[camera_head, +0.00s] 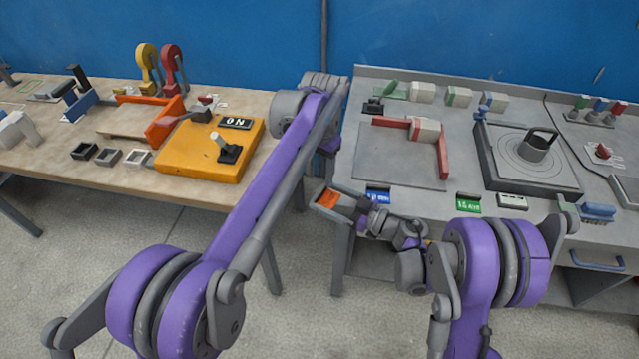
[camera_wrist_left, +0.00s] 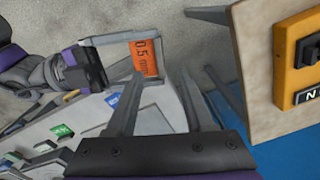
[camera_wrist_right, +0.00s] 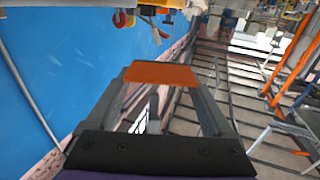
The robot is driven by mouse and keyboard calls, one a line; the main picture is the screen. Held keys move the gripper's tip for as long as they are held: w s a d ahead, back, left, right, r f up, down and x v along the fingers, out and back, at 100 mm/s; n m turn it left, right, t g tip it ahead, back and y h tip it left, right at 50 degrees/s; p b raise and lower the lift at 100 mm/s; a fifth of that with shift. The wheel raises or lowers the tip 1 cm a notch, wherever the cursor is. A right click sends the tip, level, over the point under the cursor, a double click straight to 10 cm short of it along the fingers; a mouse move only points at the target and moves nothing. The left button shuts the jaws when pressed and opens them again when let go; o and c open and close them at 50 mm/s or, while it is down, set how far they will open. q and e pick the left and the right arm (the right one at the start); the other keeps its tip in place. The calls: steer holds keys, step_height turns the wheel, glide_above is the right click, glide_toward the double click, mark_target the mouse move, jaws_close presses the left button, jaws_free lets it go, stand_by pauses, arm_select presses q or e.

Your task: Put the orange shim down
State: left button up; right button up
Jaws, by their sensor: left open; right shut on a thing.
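The orange shim (camera_head: 327,199) is a flat plate held between the fingertips of my right gripper (camera_head: 336,197), in front of the grey table's left front corner. In the left wrist view the shim (camera_wrist_left: 144,58) shows the marking "0.5" and the right gripper's fingers lie along its sides. In the right wrist view the shim (camera_wrist_right: 160,73) spans the two fingertips. My left gripper (camera_wrist_left: 160,82) is open and empty, its fingers spread. It lies close to the right gripper, and in the head view it is mostly hidden behind its own arm.
The grey table (camera_head: 352,170) carries a flat plate with red bars (camera_head: 445,152), a blue label (camera_head: 378,197) and a green label (camera_head: 468,203). The wooden table (camera_head: 60,165) at left holds an orange switch box (camera_head: 190,165) and small trays (camera_head: 108,157). A gap separates the tables.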

mark_target(319, 191)
arm_select(q)
steer(key=shift+f, duration=2.8)
steer(key=shift+c, duration=0.3)
jaws_close()
arm_select(e)
steer(key=o, duration=1.1)
